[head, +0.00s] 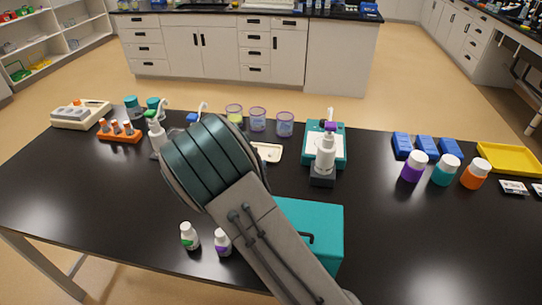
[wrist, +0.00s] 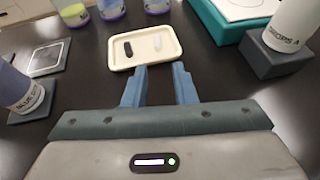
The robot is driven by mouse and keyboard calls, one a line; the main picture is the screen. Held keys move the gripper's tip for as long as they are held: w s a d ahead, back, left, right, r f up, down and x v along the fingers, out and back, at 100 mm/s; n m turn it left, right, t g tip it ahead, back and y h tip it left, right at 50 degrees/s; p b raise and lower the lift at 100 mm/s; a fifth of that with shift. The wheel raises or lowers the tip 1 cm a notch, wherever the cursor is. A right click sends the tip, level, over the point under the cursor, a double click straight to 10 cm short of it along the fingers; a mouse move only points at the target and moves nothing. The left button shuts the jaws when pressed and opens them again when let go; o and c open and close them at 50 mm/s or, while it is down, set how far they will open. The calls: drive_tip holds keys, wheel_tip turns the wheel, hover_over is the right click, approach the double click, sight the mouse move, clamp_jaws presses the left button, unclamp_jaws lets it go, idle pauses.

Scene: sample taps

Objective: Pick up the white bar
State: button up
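The white bar (wrist: 158,42) lies in a shallow cream tray (wrist: 172,57), right of a dark bar (wrist: 128,49), in the wrist view. My gripper (wrist: 158,72) is open and empty. Its two blue fingers point toward the tray, with the tips at its near edge in the picture and the white bar beyond them, between their lines. I cannot tell how high the tips are above the table. In the head view my arm covers the gripper and part of the tray (head: 274,154); the white bar cannot be made out there.
A white dropper bottle (head: 325,150) on a dark block stands right of the tray, before a teal device (head: 340,140). Several purple-rimmed jars (head: 258,119) stand behind. A blue-labelled bottle (wrist: 18,88) stands left in the wrist view. A teal box (head: 325,222) sits near the front edge.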

drive_tip(key=shift+w+f, duration=0.55)
drive_tip(key=shift+f, duration=0.2)
drive_tip(key=p, duration=0.1)
approach(271, 151)
drive_tip(key=x, duration=0.2)
drive_tip(key=shift+w+d+f, duration=0.1)
drive_tip(key=shift+w+d, duration=0.1)
drive_tip(key=shift+d, duration=0.05)
drive_tip(key=shift+p+x, duration=1.15)
drive_tip(key=shift+x, duration=1.55)
drive_tip(key=shift+a, duration=0.15)
clamp_jaws()
